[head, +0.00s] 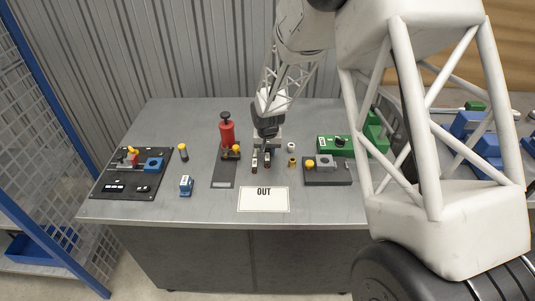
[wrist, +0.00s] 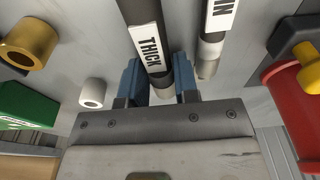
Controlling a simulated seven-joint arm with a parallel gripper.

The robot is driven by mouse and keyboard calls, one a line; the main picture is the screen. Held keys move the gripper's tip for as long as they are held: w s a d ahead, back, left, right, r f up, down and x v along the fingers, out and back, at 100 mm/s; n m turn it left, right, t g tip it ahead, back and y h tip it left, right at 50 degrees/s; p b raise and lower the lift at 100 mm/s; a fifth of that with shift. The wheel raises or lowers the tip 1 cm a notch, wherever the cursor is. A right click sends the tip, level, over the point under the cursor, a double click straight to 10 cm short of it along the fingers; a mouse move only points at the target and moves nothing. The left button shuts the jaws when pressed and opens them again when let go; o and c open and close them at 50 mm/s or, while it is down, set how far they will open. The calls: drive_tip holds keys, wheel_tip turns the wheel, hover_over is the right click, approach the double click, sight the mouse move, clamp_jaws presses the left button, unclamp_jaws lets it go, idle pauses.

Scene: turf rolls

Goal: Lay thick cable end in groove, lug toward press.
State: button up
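The thick cable end (wrist: 157,72) is dark with a white label reading THICK. In the wrist view it runs down between the two blue fingers of my gripper (wrist: 158,80). The fingers stand close on either side of it; whether both touch it I cannot tell. In the head view my gripper (head: 267,148) is low over the table, and the cable end is mostly hidden there. A second labelled cable end (wrist: 207,60) lies beside my right finger in the wrist view. The red press (head: 227,133) stands left of my gripper in the head view. I cannot make out the groove.
A gold ring (wrist: 29,43) and a white ring (wrist: 93,93) stand near my gripper. A green device (head: 335,145) and a dark block with a yellow knob (head: 327,179) are to the right. A card reading OUT (head: 264,201) lies in front. A black board (head: 125,187) is far left.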

sight(267, 150)
clamp_jaws()
drive_tip(key=shift+r, duration=0.7)
wheel_tip(267, 150, up, 2)
drive_tip(key=shift+r, duration=0.1)
drive_tip(key=s+d, duration=0.1)
drive_tip(key=s, duration=0.3)
drive_tip(key=s+d+r, duration=0.1)
drive_tip(key=s, duration=0.3)
drive_tip(key=s+d, duration=0.1)
drive_tip(key=s, duration=0.4)
drive_tip(key=shift+d+r, duration=0.15)
drive_tip(key=shift+d, duration=0.05)
drive_tip(key=shift+s+d, duration=0.15)
drive_tip(key=shift+s, duration=0.5)
drive_tip(key=shift+s+d, duration=0.15)
drive_tip(key=shift+s, duration=0.45)
drive_tip(key=shift+w, duration=0.1)
